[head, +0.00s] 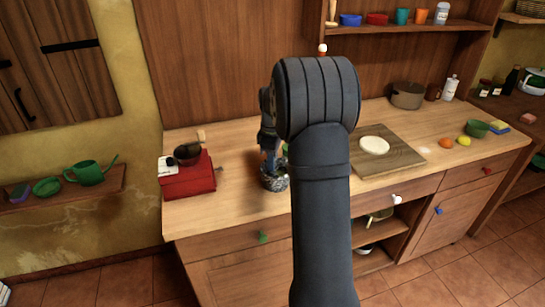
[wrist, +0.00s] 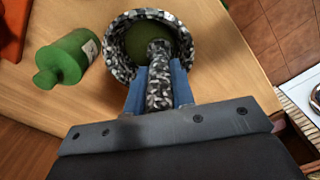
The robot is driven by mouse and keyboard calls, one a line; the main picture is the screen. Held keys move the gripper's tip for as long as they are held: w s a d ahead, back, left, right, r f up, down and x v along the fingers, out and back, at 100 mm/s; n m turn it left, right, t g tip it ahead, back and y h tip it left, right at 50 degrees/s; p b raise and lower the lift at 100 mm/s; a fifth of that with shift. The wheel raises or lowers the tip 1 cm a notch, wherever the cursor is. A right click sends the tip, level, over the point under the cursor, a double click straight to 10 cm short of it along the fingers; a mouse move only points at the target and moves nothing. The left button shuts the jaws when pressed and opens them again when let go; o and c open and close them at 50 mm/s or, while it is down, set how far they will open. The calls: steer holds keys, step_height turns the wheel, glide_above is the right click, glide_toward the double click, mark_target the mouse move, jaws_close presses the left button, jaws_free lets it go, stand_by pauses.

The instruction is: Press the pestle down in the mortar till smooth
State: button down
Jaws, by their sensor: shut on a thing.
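The mortar (wrist: 119,67) is a speckled black, grey and white stone bowl with a dark green inside. It stands on the wooden counter, and in the head view it shows (head: 275,184) just left of my arm, partly hidden. The pestle (wrist: 159,85) has the same speckled stone look. My gripper (wrist: 160,80) is shut on the pestle, with a blue finger on each side of it. The pestle's far end is over or in the bowl; whether it touches the bottom I cannot tell.
A green bottle (wrist: 66,60) lies on the counter beside the mortar. A red box (head: 190,180) with a dark pan (head: 187,152) is to the left. A board (head: 400,160) with a white round (head: 374,146) is to the right. The counter's front edge is close to the mortar.

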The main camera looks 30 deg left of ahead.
steer(key=shift+f, duration=0.25)
steer(key=shift+r, duration=1)
steer(key=shift+w+d, duration=0.2)
steer(key=shift+d, duration=0.3)
steer(key=shift+w+d, duration=0.2)
steer(key=shift+d, duration=0.3)
steer(key=shift+f, duration=0.2)
steer(key=shift+f, duration=0.8)
